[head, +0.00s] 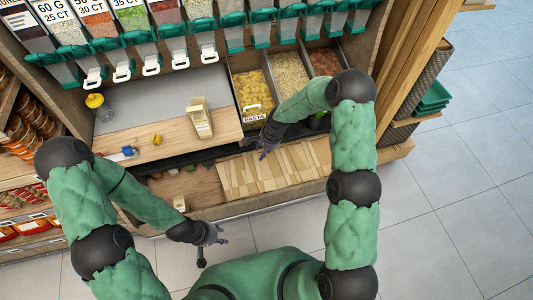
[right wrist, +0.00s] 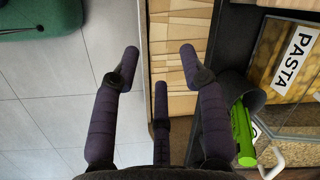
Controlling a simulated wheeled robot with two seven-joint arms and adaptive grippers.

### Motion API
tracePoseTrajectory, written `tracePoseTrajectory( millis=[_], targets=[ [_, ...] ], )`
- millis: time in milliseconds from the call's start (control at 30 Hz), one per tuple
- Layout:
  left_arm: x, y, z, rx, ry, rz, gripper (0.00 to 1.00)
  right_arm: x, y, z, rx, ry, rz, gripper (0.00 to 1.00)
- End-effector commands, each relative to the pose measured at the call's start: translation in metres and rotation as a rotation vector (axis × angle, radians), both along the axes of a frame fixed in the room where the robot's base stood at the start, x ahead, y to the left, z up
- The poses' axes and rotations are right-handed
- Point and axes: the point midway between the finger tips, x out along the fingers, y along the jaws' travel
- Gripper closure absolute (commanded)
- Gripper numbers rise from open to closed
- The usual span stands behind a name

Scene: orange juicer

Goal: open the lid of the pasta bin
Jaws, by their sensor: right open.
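The pasta bin (head: 254,90) holds yellow pasta and stands at the left of a row of bins in the head view. Its white PASTA label (head: 255,118) faces front, with a white handle (head: 252,107) just above it. The label also shows at the right of the right wrist view (right wrist: 295,57), with a white handle (right wrist: 271,163) below it. The lid looks clear and down over the pasta. My right gripper (head: 265,150) is open and empty, in front of the bin and apart from it. My left gripper (head: 213,250) has its fingers spread, low over the floor.
A wooden ledge (head: 270,168) lies in front of the bins. A green scoop (right wrist: 243,133) sits in a dark holder beside the pasta bin. Bins of other food stand to the right. A beige dispenser (head: 199,118) stands on the counter at left. Floor in front is clear.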

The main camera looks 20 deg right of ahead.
Motion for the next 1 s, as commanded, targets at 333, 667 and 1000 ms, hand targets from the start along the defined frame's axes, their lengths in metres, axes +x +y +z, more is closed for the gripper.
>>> tracePoseTrajectory(
  millis=[333,667,1000],
  targets=[
    [0.000,0.000,0.000,0.000,0.000,0.000,0.60,-0.003,0.001,-0.002,0.003,-0.001,0.010,0.56],
    [0.000,0.000,0.000,0.000,0.000,0.000,0.60,-0.004,0.001,-0.003,0.003,0.000,0.013,0.56],
    [0.000,0.000,0.000,0.000,0.000,0.000,0.60,-0.113,0.031,-0.049,0.067,-0.038,0.307,0.56]
  ],
)
